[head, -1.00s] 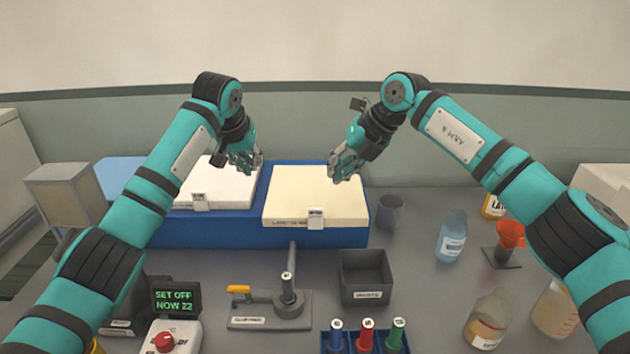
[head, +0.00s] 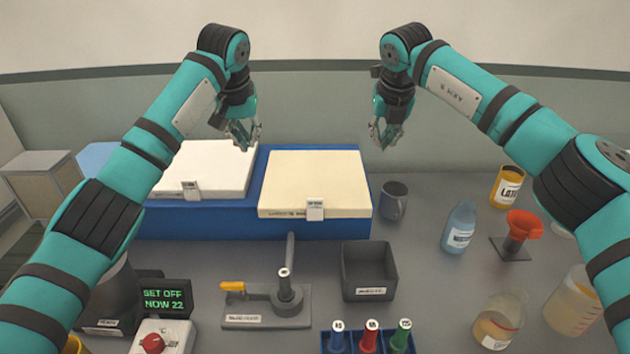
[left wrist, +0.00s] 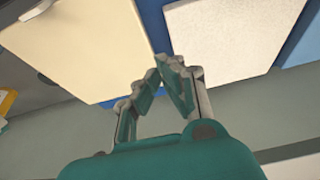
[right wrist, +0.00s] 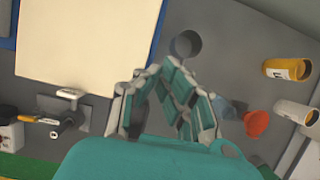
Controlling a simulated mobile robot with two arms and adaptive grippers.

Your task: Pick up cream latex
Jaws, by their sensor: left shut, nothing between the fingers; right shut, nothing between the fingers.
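The cream latex slab (head: 315,180) lies flat on the right part of a long blue base (head: 330,230), with a small white tag (head: 315,210) at its front edge. It also shows in the left wrist view (left wrist: 80,45) and right wrist view (right wrist: 95,40). My left gripper (head: 246,136) is shut and empty, above the back of the base near the gap between the cream and white slabs. My right gripper (head: 384,138) is shut and empty, above and just right of the cream slab's back right corner. Neither gripper appears to touch the slab.
A white slab (head: 205,168) lies left of the cream one. A grey mug (head: 394,202) stands close to the base's right end. In front are a clamp stand (head: 270,305), a dark open bin (head: 367,272) and a rack of coloured bottles. Bottles and a red funnel (head: 522,225) stand at right.

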